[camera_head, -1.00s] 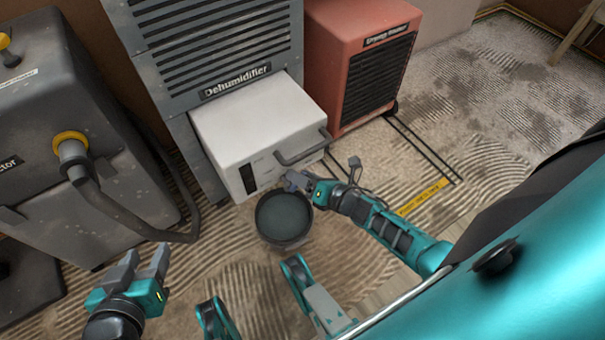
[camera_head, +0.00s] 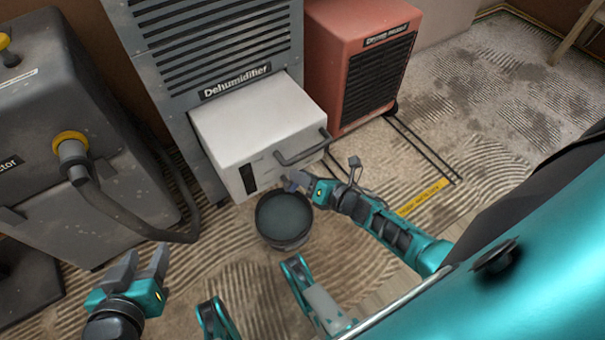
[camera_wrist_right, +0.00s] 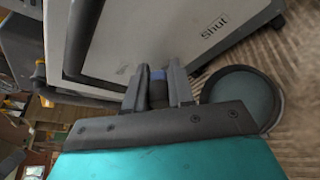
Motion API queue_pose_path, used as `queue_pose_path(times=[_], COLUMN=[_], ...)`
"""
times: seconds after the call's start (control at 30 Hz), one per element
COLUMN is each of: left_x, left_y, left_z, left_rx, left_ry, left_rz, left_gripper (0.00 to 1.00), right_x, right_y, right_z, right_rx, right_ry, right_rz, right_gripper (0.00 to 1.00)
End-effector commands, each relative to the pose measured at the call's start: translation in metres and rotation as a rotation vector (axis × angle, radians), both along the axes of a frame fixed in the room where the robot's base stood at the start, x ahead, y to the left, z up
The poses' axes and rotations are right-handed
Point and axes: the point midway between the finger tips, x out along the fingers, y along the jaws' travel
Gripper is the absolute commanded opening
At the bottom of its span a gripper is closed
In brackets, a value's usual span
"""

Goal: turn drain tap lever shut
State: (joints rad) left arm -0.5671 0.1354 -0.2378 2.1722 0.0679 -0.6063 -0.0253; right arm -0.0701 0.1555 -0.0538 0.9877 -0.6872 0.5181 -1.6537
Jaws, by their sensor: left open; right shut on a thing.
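The white front box of the dehumidifier (camera_head: 262,120) stands low on the floor, with a grey handle bar across its front. My right gripper (camera_head: 293,181) is at the lower front of this box, just above the bucket. In the right wrist view my right gripper (camera_wrist_right: 158,85) is shut on a small blue lever (camera_wrist_right: 157,74), the drain tap lever, at the box's face. The tap itself is mostly hidden by the fingers. A "Shut" label (camera_wrist_right: 214,27) shows on the box. My left gripper (camera_head: 142,268) is open and empty above the floor at lower left.
A dark round bucket (camera_head: 284,220) holding greyish water stands below the right gripper; it also shows in the right wrist view (camera_wrist_right: 272,108). A grey extractor (camera_head: 75,140) with a hose stands left. Open ridged floor lies in front.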

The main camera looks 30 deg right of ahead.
Motion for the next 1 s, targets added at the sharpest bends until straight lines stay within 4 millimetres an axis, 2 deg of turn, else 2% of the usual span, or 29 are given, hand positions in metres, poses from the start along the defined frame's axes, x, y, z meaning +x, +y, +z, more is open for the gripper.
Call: queue_pose_path(times=[0.5, 0.73, 1.0], left_x=[-0.002, -0.002, 0.001], left_y=[0.0, 0.0, 0.0], left_z=[-0.002, -0.002, 0.0], left_rx=[0.0, 0.0, -0.001], left_ry=[0.007, 0.005, -0.002], left_rz=[0.001, 0.001, 0.0], left_gripper=[0.48, 0.48, 0.48], right_x=[0.001, 0.001, 0.0], right_y=[-0.009, -0.01, -0.01], right_z=[-0.015, -0.018, -0.019], right_rx=[0.376, 0.459, 0.479], right_ry=[0.034, 0.041, 0.04], right_rz=[0.0, 0.001, 0.002], right_gripper=[0.0, 0.0, 0.0])
